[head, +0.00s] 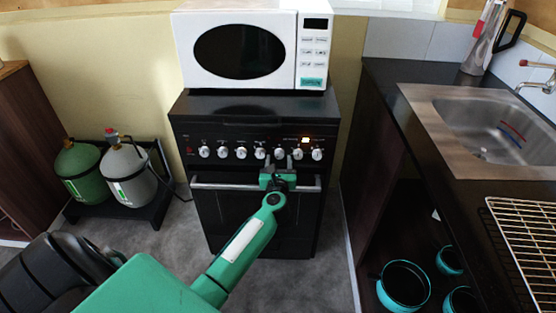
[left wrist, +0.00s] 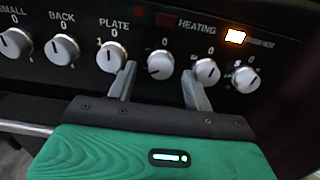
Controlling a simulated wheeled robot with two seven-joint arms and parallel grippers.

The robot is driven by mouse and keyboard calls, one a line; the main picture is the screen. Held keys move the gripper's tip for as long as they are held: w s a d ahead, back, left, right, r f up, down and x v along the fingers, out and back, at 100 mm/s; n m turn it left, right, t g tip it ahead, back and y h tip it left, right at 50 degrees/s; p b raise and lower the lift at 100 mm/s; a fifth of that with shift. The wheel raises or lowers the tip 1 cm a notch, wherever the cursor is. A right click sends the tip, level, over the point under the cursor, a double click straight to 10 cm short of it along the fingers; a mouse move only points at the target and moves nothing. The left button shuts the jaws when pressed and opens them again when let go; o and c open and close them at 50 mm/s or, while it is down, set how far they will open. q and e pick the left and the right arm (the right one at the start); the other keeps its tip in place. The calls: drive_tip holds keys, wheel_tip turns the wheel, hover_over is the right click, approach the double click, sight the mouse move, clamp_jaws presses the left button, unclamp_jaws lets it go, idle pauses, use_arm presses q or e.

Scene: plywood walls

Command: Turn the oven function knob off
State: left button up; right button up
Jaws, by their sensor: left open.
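The black oven (head: 255,215) has a row of several round silver knobs on its front panel. My left gripper (head: 278,164) is open in front of the panel. In the left wrist view its two fingers (left wrist: 158,78) stand on either side of one knob (left wrist: 160,66), the third from the right, with a gap visible at each side. That knob has a 0 above it; its pointer is hard to read. Two more knobs (left wrist: 207,71) (left wrist: 246,78) are to its right. I cannot tell from the labels which is the function knob. My right gripper is not in view.
An orange lamp (left wrist: 235,36) is lit on the panel. The oven handle (head: 225,186) runs below the knobs. A white microwave (head: 250,45) sits on top. Gas bottles (head: 130,175) stand left; a counter with a sink (head: 490,115) is right.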

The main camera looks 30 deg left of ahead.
use_arm(q)
drive_tip(key=shift+w+a, duration=0.35)
drive_tip(key=shift+w, duration=0.2)
drive_tip(key=c, duration=1)
drive_tip(key=shift+o, duration=0.2)
